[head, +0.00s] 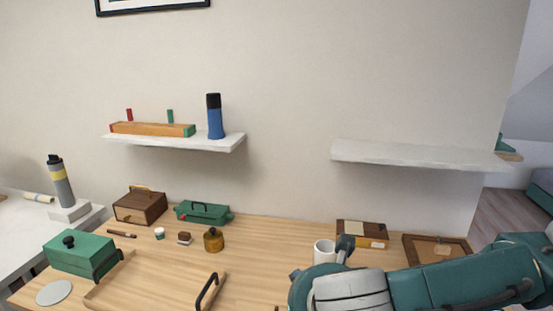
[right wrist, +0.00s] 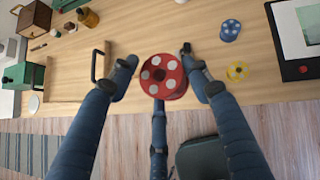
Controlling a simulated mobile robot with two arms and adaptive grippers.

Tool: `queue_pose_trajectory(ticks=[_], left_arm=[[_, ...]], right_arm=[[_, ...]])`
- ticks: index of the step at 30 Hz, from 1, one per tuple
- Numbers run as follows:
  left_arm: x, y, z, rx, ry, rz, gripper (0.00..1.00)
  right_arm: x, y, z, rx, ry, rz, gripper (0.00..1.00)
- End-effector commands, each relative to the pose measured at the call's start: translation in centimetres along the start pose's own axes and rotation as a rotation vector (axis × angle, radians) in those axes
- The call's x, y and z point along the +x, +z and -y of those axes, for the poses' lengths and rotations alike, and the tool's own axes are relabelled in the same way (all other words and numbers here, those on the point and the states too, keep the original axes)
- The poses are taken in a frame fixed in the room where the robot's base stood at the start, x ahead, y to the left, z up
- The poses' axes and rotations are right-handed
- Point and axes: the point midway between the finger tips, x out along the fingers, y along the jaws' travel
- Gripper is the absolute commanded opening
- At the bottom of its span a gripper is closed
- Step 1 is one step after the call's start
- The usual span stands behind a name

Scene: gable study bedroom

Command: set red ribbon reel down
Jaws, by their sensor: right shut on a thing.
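The red ribbon reel (right wrist: 163,77), with pale round spots on its face, is in the middle of the right wrist view. My right gripper (right wrist: 160,68) is shut on it, its dark blue fingers to either side and one below. The reel appears over the front part of the wooden desk (right wrist: 180,35); its height above the desk is hard to tell. In the head view my right arm comes in from the right, low over the desk, and the reel is hidden there. My left gripper is in neither view.
A blue reel (right wrist: 230,30) and a yellow reel (right wrist: 238,71) lie right of the held reel. A black-framed board (right wrist: 284,40) lies further right. A wooden tray (right wrist: 72,97) with dark handles is on the left.

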Motion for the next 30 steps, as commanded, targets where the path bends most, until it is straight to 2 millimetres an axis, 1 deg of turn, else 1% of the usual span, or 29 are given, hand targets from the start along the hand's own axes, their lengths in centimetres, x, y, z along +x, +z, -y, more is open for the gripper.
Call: queue_pose_trajectory(ticks=[1,3,6,9,12,15,21,23,26,30], left_arm=[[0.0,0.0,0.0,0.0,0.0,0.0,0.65],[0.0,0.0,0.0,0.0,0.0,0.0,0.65],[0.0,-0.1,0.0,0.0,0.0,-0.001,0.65],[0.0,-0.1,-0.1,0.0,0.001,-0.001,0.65],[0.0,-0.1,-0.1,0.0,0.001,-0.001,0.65],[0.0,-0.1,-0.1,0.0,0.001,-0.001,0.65],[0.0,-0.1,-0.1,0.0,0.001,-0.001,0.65],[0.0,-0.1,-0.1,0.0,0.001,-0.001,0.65],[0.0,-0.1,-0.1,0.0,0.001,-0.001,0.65],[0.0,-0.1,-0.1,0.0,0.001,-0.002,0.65]], right_arm=[[-0.3,1.1,2.4,0.022,-0.011,0.0,0.23],[-0.9,2.3,5.2,0.031,-0.02,0.002,0.23],[-1.9,3.5,8.7,0.039,-0.034,0.01,0.23],[-2.7,4.4,11.3,0.041,-0.045,0.019,0.23],[-3.4,4.8,12.9,0.039,-0.053,0.027,0.23],[-3.6,5.0,13.4,0.033,-0.052,0.029,0.23],[-3.6,5.0,13.4,0.033,-0.052,0.029,0.22],[-3.4,4.7,13.4,0.033,-0.053,0.025,0.22],[-2.3,3.4,13.4,0.033,-0.053,0.021,0.22],[-0.1,0.3,13.2,0.03,-0.053,0.018,0.22]])
